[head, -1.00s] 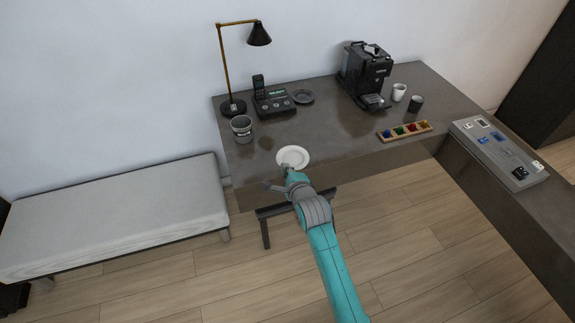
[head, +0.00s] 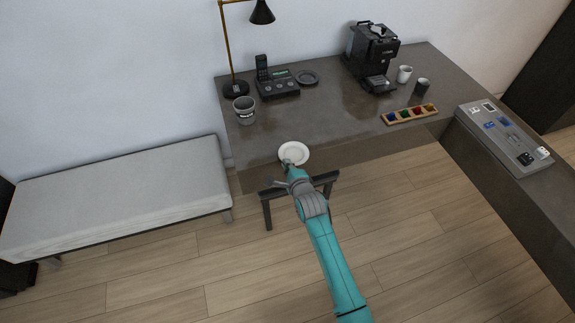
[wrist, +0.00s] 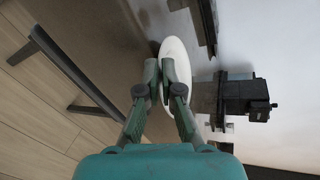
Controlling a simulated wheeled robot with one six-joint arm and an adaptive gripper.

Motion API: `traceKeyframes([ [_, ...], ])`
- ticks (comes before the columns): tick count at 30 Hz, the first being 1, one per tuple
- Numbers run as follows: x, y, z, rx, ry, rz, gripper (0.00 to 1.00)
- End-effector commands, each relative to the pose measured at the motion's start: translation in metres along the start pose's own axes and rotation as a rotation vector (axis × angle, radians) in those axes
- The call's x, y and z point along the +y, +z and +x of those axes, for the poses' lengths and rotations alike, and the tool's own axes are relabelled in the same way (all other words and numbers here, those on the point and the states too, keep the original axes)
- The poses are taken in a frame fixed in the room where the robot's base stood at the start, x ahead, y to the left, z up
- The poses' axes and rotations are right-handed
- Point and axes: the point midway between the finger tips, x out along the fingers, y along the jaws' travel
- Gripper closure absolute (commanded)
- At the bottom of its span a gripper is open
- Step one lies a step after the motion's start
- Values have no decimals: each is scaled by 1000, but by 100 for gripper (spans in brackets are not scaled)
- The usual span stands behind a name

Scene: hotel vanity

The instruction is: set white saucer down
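The white saucer (head: 293,152) is in my gripper at the front edge of the grey desk (head: 330,125) in the head view. In the wrist view the saucer (wrist: 177,50) appears nearly edge-on, with both fingers closed on its near rim. My gripper (head: 289,165) reaches it from the front, and its fingertips (wrist: 166,68) show clearly in the wrist view. The height of the saucer over the desk is hard to tell. The fingers hide a little of its rim.
A grey cup (head: 244,110), lamp (head: 236,88), telephone (head: 279,86) and dark saucer (head: 307,78) stand behind. The coffee machine (head: 371,55), white cup (head: 404,74), dark cup (head: 422,87) and wooden tray (head: 410,115) are right. The desk's middle is clear.

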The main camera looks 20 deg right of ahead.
Motion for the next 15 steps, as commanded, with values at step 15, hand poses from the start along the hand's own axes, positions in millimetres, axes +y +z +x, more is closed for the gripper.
traceKeyframes([
  [15, 2, -1, 1, 0, -1, 0, 69],
])
